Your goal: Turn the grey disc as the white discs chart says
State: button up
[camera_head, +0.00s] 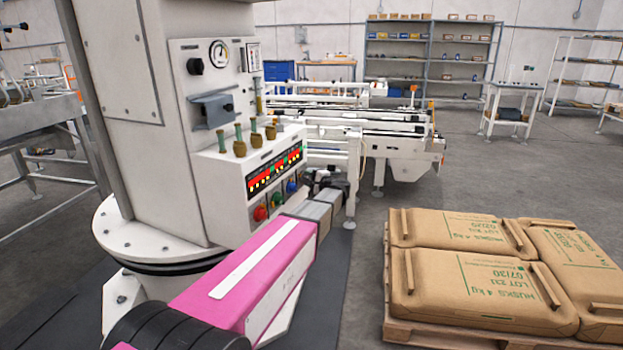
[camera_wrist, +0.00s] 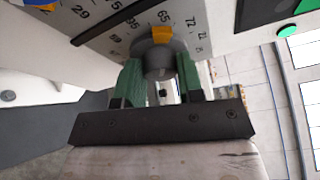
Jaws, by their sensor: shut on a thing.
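The grey disc (camera_wrist: 158,62) is in the wrist view, a round knob with an orange mark (camera_wrist: 161,35) at its upper edge. My gripper (camera_wrist: 158,76) is shut on the disc, one green finger on each side. In the head view my pink arm reaches to the machine's lower front, and the disc cannot be made out there. A small printed chart (camera_head: 253,57) is beside the gauge on the machine; its text is too small to read.
A pallet of brown sacks (camera_head: 480,270) stands at right. White conveyors (camera_head: 400,150) lie behind. In the wrist view a green button (camera_wrist: 287,31) is at upper right.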

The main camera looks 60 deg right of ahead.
jog(key=shift+a+r+m, duration=0.1)
jog(key=shift+r+m, duration=0.1)
jog(key=shift+m, duration=0.1)
dwell(0.4)
jog(key=o, duration=0.9)
jog(key=shift+s, duration=0.1)
jog(key=v, duration=1)
jog(key=shift+s+a+r, duration=0.15)
jog(key=shift+s, duration=0.2)
